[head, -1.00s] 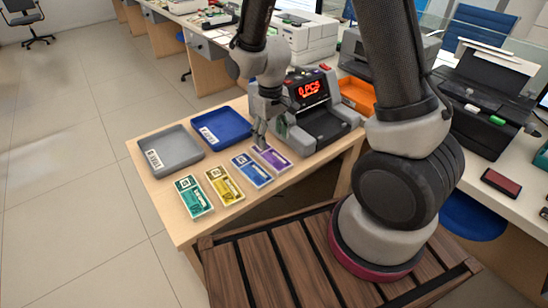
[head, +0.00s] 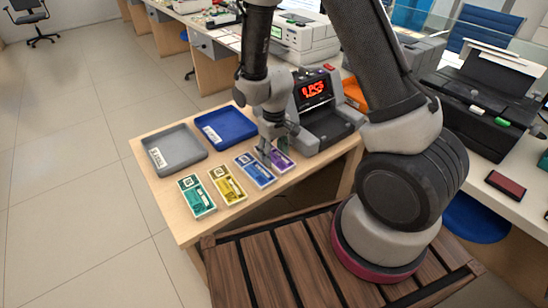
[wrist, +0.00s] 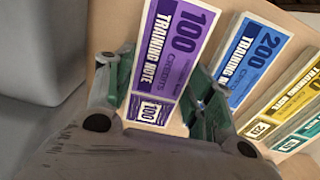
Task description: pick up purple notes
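The purple notes (head: 283,161) lie on the wooden counter at the right end of a row of note stacks, marked 100 in the wrist view (wrist: 172,60). My gripper (head: 277,151) is over them in the head view and hides part of them. In the wrist view my gripper (wrist: 164,72) is open, with one green-padded finger on each side of the purple stack. The stack lies between the fingers; I see no clear grip on it.
Blue notes (head: 255,170) lie close beside the purple ones, then yellow notes (head: 227,185) and green notes (head: 197,197). A grey tray (head: 148,146) and a blue tray (head: 201,125) stand behind. A counting machine (head: 328,122) stands close at the right.

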